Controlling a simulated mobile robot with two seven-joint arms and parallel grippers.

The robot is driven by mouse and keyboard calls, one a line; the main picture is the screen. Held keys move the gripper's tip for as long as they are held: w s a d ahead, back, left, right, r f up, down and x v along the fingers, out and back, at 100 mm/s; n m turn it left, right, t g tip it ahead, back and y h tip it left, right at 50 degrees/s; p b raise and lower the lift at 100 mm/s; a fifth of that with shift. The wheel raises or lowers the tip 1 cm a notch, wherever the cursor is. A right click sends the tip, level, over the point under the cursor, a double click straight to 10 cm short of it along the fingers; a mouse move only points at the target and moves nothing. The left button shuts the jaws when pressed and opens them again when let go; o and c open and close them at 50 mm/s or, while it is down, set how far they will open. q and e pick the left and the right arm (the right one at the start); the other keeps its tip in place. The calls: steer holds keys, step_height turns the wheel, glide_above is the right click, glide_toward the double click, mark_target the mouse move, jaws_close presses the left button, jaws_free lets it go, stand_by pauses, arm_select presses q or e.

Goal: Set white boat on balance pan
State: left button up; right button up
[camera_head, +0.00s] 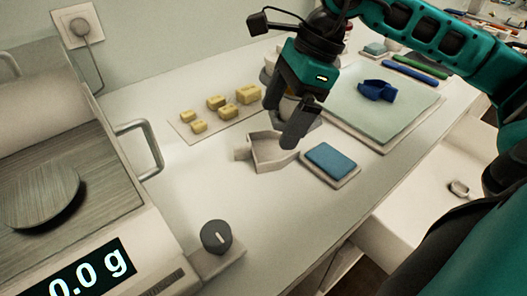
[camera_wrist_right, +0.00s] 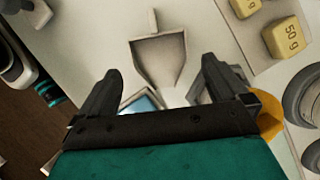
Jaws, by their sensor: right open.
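The white boat (camera_head: 268,153), an open scoop-like tray with a narrow handle, lies on the white counter. In the right wrist view the white boat (camera_wrist_right: 158,60) is ahead of the fingertips, roughly centred between them. My right gripper (camera_head: 292,140) is open and empty, pointing down just above the boat's right side; its open fingers also show in the right wrist view (camera_wrist_right: 161,66). The balance pan (camera_head: 43,194), a round metal plate, is empty inside the balance at left. The balance display (camera_head: 90,273) reads 0.0 g. My left gripper is out of view.
The balance has a side handle (camera_head: 150,150) and a dark knob (camera_head: 216,236) near its right. Several yellow weights (camera_head: 248,94) sit on a sheet behind the boat. A blue pad (camera_head: 332,159) lies right of the boat. A blue boat (camera_head: 377,91) rests on a pale green mat (camera_head: 350,112).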

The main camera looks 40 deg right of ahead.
mark_target(259, 154)
steer(key=x, duration=0.5)
steer(key=shift+a+f, duration=0.3)
steer(key=shift+a, duration=0.1)
steer(key=c, duration=0.8)
steer(key=shift+r, duration=0.1)
